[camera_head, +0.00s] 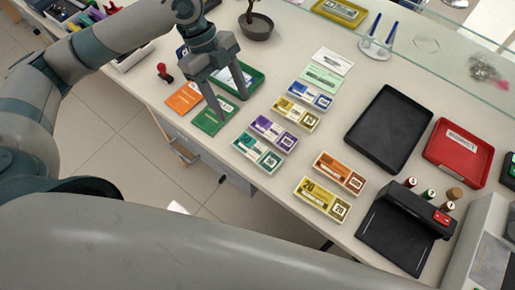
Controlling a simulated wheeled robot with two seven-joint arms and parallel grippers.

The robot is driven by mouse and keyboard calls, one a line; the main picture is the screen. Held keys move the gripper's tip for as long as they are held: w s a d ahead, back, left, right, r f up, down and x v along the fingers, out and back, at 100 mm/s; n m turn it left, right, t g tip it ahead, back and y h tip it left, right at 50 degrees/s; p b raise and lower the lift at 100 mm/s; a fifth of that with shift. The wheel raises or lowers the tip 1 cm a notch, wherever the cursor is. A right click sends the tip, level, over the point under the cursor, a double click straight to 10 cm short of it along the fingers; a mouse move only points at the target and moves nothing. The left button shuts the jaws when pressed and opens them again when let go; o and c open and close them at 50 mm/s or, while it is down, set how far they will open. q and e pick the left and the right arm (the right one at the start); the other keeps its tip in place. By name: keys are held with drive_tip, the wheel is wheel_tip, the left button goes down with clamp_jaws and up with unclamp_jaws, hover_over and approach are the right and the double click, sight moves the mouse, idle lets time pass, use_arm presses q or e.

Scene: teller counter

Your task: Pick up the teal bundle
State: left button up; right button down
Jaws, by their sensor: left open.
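The teal bundle (257,152) lies flat on the counter, nearest the front edge in a row of banknote bundles. A purple bundle (273,133) lies just behind it. My left gripper (231,108) is open and empty, fingers pointing down, above the green booklet and green tray area. It is to the left of and behind the teal bundle, apart from it. My right gripper is not in view.
A green booklet (214,117) and an orange one (185,98) lie left of the bundles. Yellow (296,113), blue (310,95) and orange (340,173) bundles are nearby. A black tray (385,155) and a black counting device (405,228) stand right.

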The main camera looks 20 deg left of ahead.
use_arm(q)
drive_tip(key=p, duration=0.1)
approach(256, 150)
drive_tip(key=shift+p+x, duration=0.9)
drive_tip(key=shift+p, duration=0.15)
drive_tip(key=shift+s+f, duration=0.15)
drive_tip(key=shift+f, duration=0.35)
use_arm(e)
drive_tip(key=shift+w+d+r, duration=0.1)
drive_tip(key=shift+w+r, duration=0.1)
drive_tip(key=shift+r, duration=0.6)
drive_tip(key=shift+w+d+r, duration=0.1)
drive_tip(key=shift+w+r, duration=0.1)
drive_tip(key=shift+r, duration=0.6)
use_arm(q)
drive_tip(key=shift+s+d+f+p, duration=0.15)
drive_tip(key=shift+d+f+p, duration=0.25)
drive_tip(key=shift+p, duration=0.15)
drive_tip(key=p+x, duration=0.1)
drive_tip(key=x, duration=0.2)
drive_tip(key=shift+d+f, duration=0.2)
drive_tip(key=shift+f, duration=0.35)
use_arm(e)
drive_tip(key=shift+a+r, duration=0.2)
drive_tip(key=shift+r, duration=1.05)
